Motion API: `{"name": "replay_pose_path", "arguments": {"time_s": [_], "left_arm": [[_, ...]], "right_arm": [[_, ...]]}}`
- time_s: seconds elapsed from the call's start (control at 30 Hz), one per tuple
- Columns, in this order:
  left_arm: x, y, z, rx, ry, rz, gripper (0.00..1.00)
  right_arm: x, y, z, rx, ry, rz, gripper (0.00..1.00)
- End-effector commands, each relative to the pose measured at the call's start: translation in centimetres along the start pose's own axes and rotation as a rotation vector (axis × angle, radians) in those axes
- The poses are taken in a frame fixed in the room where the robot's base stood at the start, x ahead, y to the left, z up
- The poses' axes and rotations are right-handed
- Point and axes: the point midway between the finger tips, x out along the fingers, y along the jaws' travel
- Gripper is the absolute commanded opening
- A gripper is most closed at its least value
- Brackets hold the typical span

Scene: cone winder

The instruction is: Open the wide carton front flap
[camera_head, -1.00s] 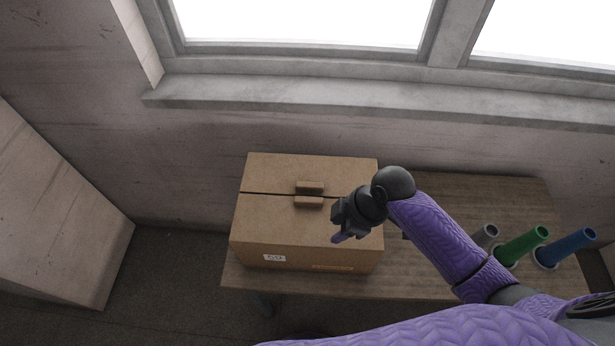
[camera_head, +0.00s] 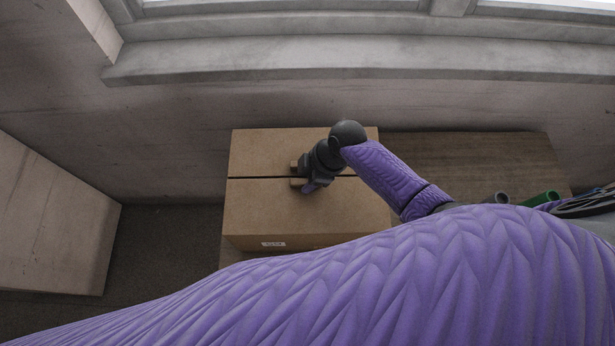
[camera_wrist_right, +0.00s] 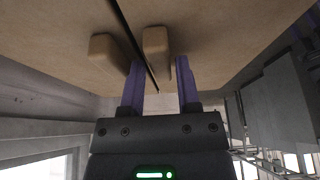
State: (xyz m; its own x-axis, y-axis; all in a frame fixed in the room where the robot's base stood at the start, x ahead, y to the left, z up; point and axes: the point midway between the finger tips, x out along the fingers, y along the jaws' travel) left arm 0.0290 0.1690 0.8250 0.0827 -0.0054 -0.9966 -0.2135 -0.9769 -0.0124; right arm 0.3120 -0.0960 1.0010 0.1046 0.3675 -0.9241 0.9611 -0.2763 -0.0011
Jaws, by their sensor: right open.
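The wide brown carton (camera_head: 290,215) stands on the table with both top flaps lying flat, a thin dark seam between them. The front flap (camera_head: 265,205) has a block handle (camera_head: 298,182) beside the seam, and the back flap (camera_head: 262,150) has a matching one (camera_head: 294,166). My right gripper (camera_head: 310,187) is over the handles and partly hides them. In the right wrist view its open purple fingers (camera_wrist_right: 160,85) lie either side of the front flap's handle (camera_wrist_right: 157,52), one near the seam. Contact cannot be told. My left gripper is out of view.
The brown table (camera_head: 470,160) is bare right of the carton. A grey tube (camera_head: 497,198) and a green tube (camera_head: 540,199) stand at its right, partly hidden by my arm. The wall and window sill (camera_head: 300,58) are behind. A pale block (camera_head: 50,220) stands at left.

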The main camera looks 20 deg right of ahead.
Motion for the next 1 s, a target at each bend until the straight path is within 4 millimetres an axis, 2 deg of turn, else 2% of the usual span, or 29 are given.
{"name": "replay_pose_path", "arguments": {"time_s": [0.3, 0.5, 1.0], "left_arm": [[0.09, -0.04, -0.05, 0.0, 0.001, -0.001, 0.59], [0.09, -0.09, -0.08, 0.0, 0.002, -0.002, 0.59], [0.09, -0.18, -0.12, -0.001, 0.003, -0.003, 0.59]], "right_arm": [[0.37, -0.02, -0.03, -0.001, 0.0, 0.0, 0.41], [0.35, -0.02, -0.02, 0.0, 0.0, 0.0, 0.0], [0.35, -0.02, 0.0, 0.0, 0.0, 0.0, 0.0]]}}
